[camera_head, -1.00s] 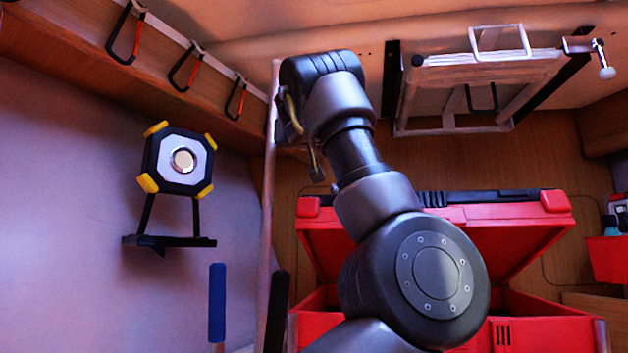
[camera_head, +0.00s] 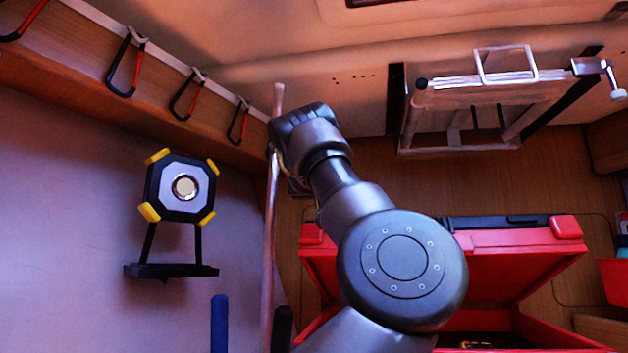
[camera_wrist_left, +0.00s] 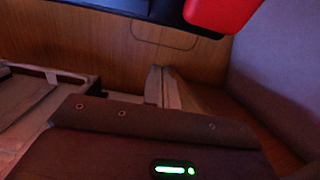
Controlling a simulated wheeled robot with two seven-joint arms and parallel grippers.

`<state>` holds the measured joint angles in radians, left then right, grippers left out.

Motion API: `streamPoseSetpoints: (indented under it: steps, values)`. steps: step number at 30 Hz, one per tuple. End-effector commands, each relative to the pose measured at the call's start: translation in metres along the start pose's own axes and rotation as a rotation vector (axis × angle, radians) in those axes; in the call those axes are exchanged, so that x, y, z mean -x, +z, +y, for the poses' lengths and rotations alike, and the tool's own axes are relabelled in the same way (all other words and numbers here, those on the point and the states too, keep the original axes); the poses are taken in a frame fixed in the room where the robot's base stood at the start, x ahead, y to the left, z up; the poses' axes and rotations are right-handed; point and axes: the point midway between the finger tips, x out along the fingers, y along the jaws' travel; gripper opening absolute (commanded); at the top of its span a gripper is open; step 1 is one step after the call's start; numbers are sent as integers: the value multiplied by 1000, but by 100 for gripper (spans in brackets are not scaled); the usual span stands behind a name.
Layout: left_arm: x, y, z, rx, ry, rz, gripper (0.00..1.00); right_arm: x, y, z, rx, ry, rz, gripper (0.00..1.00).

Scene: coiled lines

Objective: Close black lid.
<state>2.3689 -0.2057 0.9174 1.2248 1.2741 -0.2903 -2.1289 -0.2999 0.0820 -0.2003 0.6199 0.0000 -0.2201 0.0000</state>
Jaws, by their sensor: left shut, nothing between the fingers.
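A red toolbox (camera_head: 470,340) stands open at the lower right of the head view. Its raised lid (camera_head: 510,262) is red with a black strip and handle (camera_head: 500,221) along its upper edge; no wholly black lid shows. My left arm crosses in front of the lid's left part. In the left wrist view, the dark body of my left gripper (camera_wrist_left: 160,145) with a green light fills the bottom; its fingertips are hidden. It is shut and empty. A red corner (camera_wrist_left: 222,12) beside a black strip shows at the top there. My right gripper is not in view.
A pale upright pole (camera_head: 270,230) stands close left of my arm. A work lamp (camera_head: 180,187) is on the left wall. A folded white frame (camera_head: 490,100) hangs on the back wall. Hooks (camera_head: 185,95) line the upper left.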

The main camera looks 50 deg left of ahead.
Motion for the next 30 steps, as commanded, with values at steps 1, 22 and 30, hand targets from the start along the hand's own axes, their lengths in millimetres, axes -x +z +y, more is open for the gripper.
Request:
streamPoseSetpoints:
  steps: [1,22,30]
  values:
    - [-11,-5,0,0,-1,-3,0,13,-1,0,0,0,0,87]
    - [4,38,0,0,-1,1,0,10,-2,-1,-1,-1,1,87]
    - [4,46,-4,2,-11,17,0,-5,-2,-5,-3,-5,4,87]
